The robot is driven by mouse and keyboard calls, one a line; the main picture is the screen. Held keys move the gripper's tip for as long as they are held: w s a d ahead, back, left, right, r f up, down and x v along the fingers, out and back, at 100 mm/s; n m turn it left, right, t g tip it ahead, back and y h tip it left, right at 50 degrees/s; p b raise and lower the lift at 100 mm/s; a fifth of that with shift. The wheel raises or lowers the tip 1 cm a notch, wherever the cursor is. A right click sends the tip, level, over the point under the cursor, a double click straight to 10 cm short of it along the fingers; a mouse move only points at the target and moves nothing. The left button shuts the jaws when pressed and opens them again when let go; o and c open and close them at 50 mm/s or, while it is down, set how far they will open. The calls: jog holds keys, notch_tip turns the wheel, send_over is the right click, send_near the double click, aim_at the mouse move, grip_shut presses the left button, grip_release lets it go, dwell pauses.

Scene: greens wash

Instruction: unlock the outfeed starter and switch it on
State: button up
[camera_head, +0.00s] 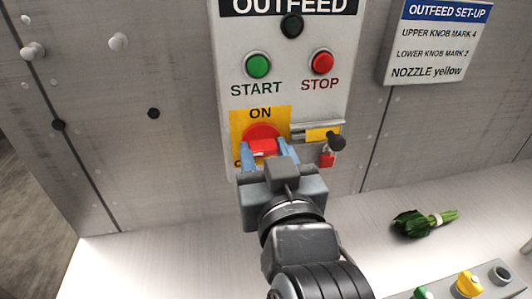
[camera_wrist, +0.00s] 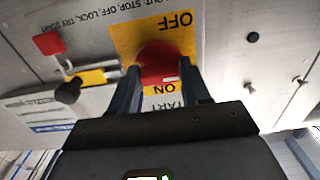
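The outfeed starter panel (camera_head: 229,55) is on the metal wall, with a red rotary switch (camera_head: 262,133) on a yellow plate (camera_head: 241,115). ON is printed above the switch; the lower lettering is mostly hidden. My gripper (camera_head: 265,152) has its two blue fingers on either side of the red switch handle. The fingers are spread; contact with the handle cannot be told. The switch also shows between the fingers in the wrist view (camera_wrist: 158,62). Right of the plate is a slide with a yellow label (camera_head: 321,134) and black knob (camera_head: 336,141). A red padlock (camera_head: 327,159) sits below it.
A green START button (camera_head: 258,66) and red STOP button (camera_head: 322,62) are above the switch. A set-up sign (camera_head: 433,40) is at upper right. Tied greens (camera_head: 411,223) lie on the pale surface at right. Small knobs (camera_head: 118,42) stick out of the wall at left.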

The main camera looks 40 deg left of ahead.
jog(key=c, duration=0.6)
jog(key=shift+m, duration=0.3)
jog(key=m, duration=0.2)
jog(key=shift+m+b, duration=0.4)
jog(key=m, duration=0.3)
jog(key=shift+m, duration=0.3)
jog(key=m, duration=0.5)
jog(key=shift+r+p, duration=0.1)
jog(key=shift+p, duration=0.25)
jog(key=m+p, duration=0.1)
jog(key=m, duration=0.5)
jog(key=shift+w+d, duration=0.1)
